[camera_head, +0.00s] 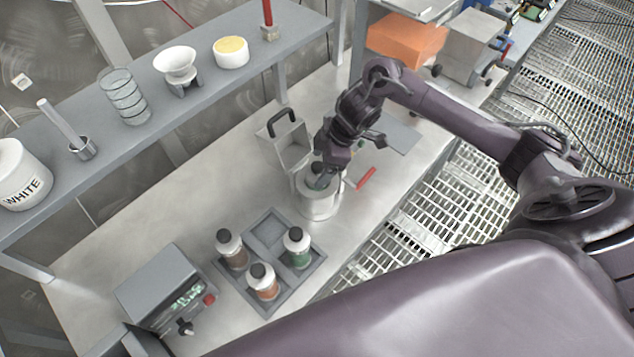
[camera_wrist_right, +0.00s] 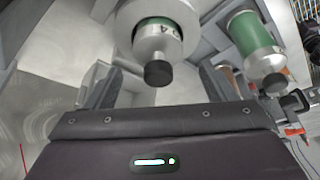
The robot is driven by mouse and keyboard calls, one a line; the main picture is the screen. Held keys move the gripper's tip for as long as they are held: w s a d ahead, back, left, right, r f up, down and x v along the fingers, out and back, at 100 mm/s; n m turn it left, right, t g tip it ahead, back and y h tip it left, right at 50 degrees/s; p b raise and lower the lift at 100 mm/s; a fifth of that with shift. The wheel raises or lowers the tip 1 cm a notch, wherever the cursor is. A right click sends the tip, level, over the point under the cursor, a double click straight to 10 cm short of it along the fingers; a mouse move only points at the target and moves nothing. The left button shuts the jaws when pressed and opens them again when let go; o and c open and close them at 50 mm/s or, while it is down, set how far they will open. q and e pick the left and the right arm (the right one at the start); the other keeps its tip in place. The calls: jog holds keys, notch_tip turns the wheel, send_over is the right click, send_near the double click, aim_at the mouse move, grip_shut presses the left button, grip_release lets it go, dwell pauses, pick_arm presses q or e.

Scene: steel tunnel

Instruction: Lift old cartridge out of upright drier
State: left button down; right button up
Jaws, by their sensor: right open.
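The upright drier is a pale metal cylinder (camera_head: 319,203) on the bench. An old cartridge with a green body (camera_head: 317,180) stands in its top, partly hidden by my gripper. In the right wrist view a cartridge with a green band and black knob (camera_wrist_right: 158,73) is centred ahead of my gripper. My right gripper (camera_head: 322,165) is over the drier's top, pointing down. Its fingers (camera_wrist_right: 164,90) stand apart on either side of the knob, with a visible gap; whether they touch it I cannot tell. My left gripper is out of view.
A grey tray (camera_head: 267,226) holds three capped bottles, one green and two reddish or brown. A box with a black handle (camera_head: 292,150) stands behind the drier. A red bar (camera_head: 366,178) lies to its right. A grey meter box (camera_head: 160,285) stands at front left.

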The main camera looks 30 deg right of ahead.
jog(key=x, duration=0.2)
jog(key=shift+w+a+f+p, duration=0.1)
jog(key=shift+a+f+p, duration=0.05)
jog(key=shift+f+p, duration=0.2)
jog(key=shift+w+a+f, duration=0.15)
jog(key=shift+w+f, duration=0.05)
jog(key=shift+f, duration=0.4)
jog(key=c, duration=0.9)
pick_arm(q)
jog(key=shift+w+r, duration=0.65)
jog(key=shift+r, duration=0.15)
pick_arm(e)
jog(key=shift+r, duration=0.1)
jog(key=c, duration=0.7)
